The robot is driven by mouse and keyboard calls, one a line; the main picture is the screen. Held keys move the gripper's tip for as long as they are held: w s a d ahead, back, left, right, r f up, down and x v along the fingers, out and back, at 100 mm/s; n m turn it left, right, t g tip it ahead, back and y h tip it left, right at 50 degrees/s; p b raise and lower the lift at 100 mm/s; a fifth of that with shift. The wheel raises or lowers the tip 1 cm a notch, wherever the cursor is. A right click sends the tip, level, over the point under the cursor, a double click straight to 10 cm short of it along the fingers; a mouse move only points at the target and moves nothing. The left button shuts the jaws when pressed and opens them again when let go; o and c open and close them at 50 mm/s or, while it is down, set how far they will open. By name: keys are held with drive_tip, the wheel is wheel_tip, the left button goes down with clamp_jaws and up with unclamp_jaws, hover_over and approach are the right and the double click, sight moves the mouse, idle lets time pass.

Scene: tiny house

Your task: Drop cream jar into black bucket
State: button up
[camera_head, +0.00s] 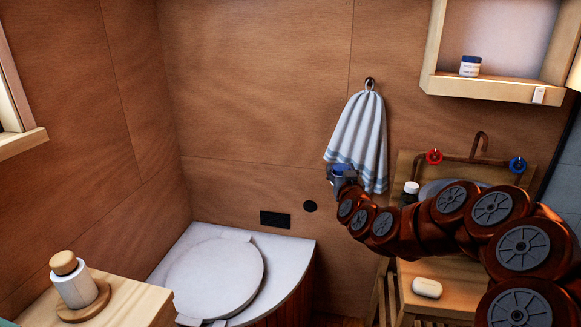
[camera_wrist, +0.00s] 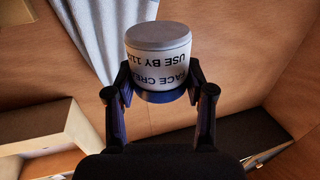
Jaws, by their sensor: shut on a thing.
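The cream jar (camera_wrist: 158,62) is white with dark lettering, some reading "FACE CRE" and "USE BY", upside down in the wrist view. My gripper (camera_wrist: 159,84) is shut on it, one finger on each side. One end of the jar is grey and the other shows dark blue. In the head view my gripper (camera_head: 340,178) is in mid-air before the hanging towel, and a bit of blue shows at its tip. Most of the jar is hard to make out there. I see no black bucket in either view.
A striped towel (camera_head: 358,135) hangs behind my gripper. The toilet lid (camera_head: 215,278) is clear at lower left.

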wheel_tip(320, 180, up, 7)
drive_tip(key=p, duration=0.5)
drive_tip(key=shift+f, duration=0.2)
drive_tip(key=shift+a+f, duration=0.1)
